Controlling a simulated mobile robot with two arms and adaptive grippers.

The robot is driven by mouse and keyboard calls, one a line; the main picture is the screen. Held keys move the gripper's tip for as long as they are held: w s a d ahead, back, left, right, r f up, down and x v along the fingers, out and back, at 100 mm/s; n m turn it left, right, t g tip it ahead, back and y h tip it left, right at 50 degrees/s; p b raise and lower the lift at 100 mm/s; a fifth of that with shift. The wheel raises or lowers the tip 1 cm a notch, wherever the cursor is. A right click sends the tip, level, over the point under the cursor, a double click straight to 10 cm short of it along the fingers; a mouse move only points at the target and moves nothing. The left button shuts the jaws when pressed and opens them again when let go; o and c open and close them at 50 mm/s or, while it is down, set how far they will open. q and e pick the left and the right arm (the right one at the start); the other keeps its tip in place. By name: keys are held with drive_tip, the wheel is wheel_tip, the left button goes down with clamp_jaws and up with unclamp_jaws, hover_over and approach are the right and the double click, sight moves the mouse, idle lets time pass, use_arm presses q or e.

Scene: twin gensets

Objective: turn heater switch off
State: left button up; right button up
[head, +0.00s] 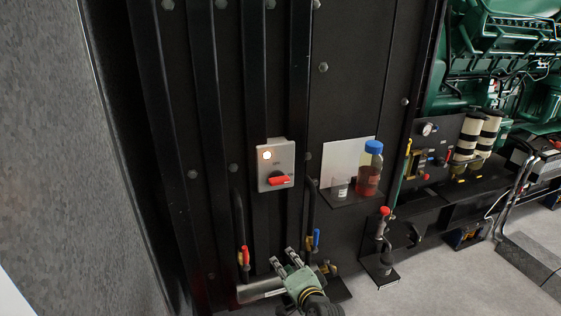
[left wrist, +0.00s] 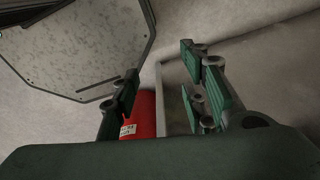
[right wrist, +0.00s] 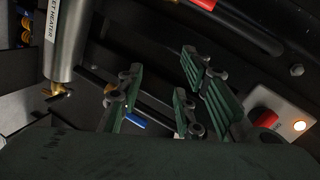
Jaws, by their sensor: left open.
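The heater switch (head: 276,165) is a light grey box on the black panel in the head view, with a lit lamp (head: 267,155) and a red knob (head: 279,180) lying nearly level. The switch box (right wrist: 284,118) also shows at the right of the right wrist view, its lamp lit and its knob partly behind a finger. My right gripper (head: 285,258) is below the switch, fingers upward, not touching it. In the right wrist view its fingers (right wrist: 160,85) are apart and empty. My left gripper (left wrist: 165,85) is open in the left wrist view, away from the switch.
A silver cylinder (right wrist: 66,38), its label partly reading "HEATER", lies beside my right gripper. Red-handled (head: 245,256) and blue-handled (head: 316,238) valves flank it. A shelf right of the switch holds a blue-capped bottle (head: 370,170). A red cylinder (left wrist: 146,115) shows below my left gripper.

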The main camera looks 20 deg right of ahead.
drive_tip(key=w+r+m+t+p, duration=0.2)
drive_tip(key=w+r+m, duration=0.1)
drive_tip(key=r, duration=1.3)
use_arm(q)
wheel_tip(320, 180, up, 4)
drive_tip(key=d+r, duration=0.1)
drive_tip(key=d, duration=0.1)
use_arm(e)
drive_tip(key=m+t, duration=0.1)
approach(280, 183)
drive_tip(key=w, duration=0.2)
drive_tip(key=w+b, duration=0.1)
drive_tip(key=w, duration=0.1)
drive_tip(key=w+b, duration=0.1)
drive_tip(key=w, duration=0.1)
drive_tip(key=w+b, duration=0.1)
drive_tip(key=w, duration=0.1)
drive_tip(key=shift+w+a+f, duration=0.25)
drive_tip(key=shift+f, duration=0.1)
drive_tip(key=shift+w+r+b, duration=0.1)
drive_tip(key=shift+w+b, duration=0.3)
drive_tip(key=shift+w, duration=0.15)
use_arm(q)
drive_tip(key=f, duration=0.1)
drive_tip(key=a+f, duration=0.1)
drive_tip(key=f, duration=0.3)
drive_tip(key=shift+w+a, duration=0.2)
drive_tip(key=shift+a, duration=0.15)
use_arm(e)
drive_tip(key=shift+r, duration=0.1)
